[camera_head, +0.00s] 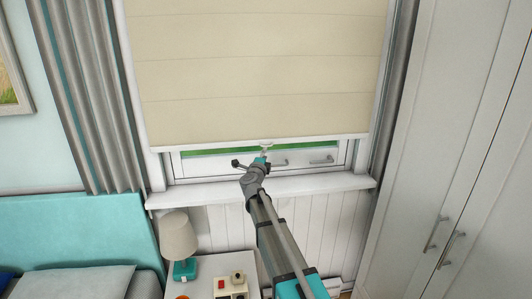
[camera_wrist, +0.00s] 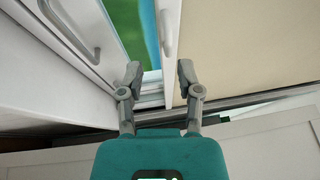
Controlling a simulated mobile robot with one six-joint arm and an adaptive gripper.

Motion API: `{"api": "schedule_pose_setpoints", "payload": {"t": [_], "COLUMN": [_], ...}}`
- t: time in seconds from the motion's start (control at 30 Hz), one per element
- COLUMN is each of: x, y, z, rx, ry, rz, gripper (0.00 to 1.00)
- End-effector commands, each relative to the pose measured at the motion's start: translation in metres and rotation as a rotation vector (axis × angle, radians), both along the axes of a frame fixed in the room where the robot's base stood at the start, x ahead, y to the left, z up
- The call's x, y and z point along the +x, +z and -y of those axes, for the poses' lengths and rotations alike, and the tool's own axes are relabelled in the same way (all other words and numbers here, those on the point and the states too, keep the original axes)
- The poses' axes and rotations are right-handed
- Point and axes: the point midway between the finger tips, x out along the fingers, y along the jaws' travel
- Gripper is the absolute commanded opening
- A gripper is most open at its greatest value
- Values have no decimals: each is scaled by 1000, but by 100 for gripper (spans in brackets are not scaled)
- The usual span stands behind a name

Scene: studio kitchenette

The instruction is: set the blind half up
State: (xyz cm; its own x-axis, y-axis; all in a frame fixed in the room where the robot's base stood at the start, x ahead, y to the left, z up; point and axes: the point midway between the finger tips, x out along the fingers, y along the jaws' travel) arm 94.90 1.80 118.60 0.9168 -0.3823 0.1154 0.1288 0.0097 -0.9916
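The cream blind (camera_head: 260,70) hangs over most of the window, with its white bottom rail (camera_head: 200,145) a little above the sill. A narrow strip of window shows below it. A small white pull tab (camera_head: 265,143) sits at the middle of the rail. My gripper (camera_head: 264,153) is just below the tab. In the wrist view, my gripper (camera_wrist: 160,72) is open, its fingers apart. The blind (camera_wrist: 250,50) fills the right side there, and a white tab (camera_wrist: 167,33) shows ahead of the fingers. I see nothing held; contact with the rail cannot be told.
The sill (camera_head: 260,188) runs below my gripper. A lamp (camera_head: 180,240) and small items stand on a bedside table at lower left. A grey curtain (camera_head: 90,100) and a white wardrobe (camera_head: 450,130) flank the window.

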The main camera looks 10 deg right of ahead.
Motion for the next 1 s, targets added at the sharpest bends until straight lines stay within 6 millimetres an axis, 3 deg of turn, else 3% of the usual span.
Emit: {"api": "schedule_pose_setpoints", "payload": {"t": [0.1,0.3,0.83,1.0], "x": [-16,-28,-33,-48], "y": [-2,-4,-4,-3], "z": [-6,-12,-14,-20], "rx": [0,-1,-1,-1], "ry": [1,0,0,1], "rz": [0,0,0,0], "gripper": [45,45,45,45]}}
